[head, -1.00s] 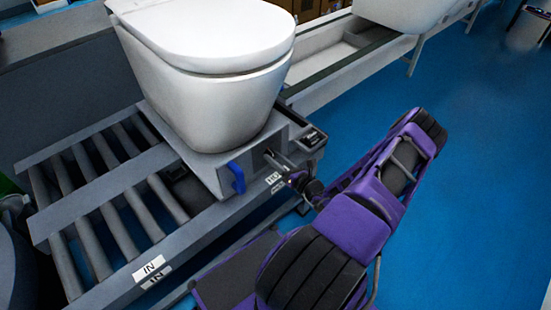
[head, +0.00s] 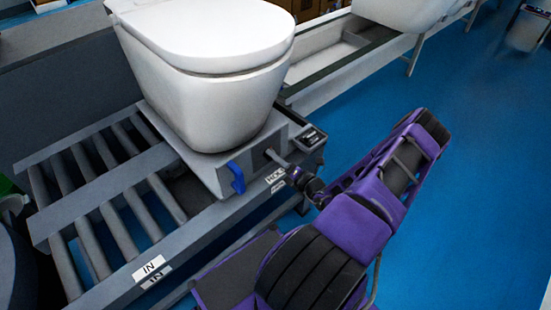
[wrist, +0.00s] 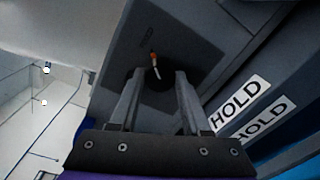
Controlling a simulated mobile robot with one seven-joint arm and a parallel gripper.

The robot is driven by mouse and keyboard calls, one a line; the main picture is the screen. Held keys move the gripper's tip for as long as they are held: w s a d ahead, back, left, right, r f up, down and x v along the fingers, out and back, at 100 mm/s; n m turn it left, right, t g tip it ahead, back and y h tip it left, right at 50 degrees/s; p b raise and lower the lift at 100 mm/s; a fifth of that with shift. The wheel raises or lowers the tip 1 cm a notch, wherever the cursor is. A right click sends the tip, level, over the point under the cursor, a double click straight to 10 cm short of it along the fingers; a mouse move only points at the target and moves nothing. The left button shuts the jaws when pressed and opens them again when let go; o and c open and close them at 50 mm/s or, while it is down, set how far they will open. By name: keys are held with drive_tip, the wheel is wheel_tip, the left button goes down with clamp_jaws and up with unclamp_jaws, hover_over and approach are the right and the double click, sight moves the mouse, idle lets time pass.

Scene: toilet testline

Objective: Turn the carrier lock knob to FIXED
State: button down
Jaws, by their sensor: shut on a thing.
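The carrier lock knob (wrist: 158,76) is a dark round knob with an orange-and-white pointer mark, on a dark grey plate (wrist: 190,38) on the carrier's side. In the wrist view the mark points up the picture, towards small lettering that I cannot read. My gripper (wrist: 158,80) has one finger on each side of the knob and is shut on it. In the head view my gripper (head: 275,158) reaches the front face of the grey carrier (head: 208,172), and its fingers hide the knob. A white toilet (head: 205,80) stands on the carrier.
A blue handle (head: 237,178) sticks out of the carrier left of my gripper. HOLD labels (wrist: 240,103) are on the frame beside it. A roller conveyor (head: 120,190) marked IN lies to the left.

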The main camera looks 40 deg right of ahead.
idle(0.5)
drive_tip(key=shift+c, duration=1.8)
unclamp_jaws()
drive_tip(key=shift+s, duration=0.1)
drive_tip(key=s+d+p, duration=0.1)
drive_tip(key=s, duration=1.6)
drive_tip(key=shift+d+r, duration=0.15)
drive_tip(key=shift+r, duration=0.25)
drive_tip(key=shift+s, duration=0.1)
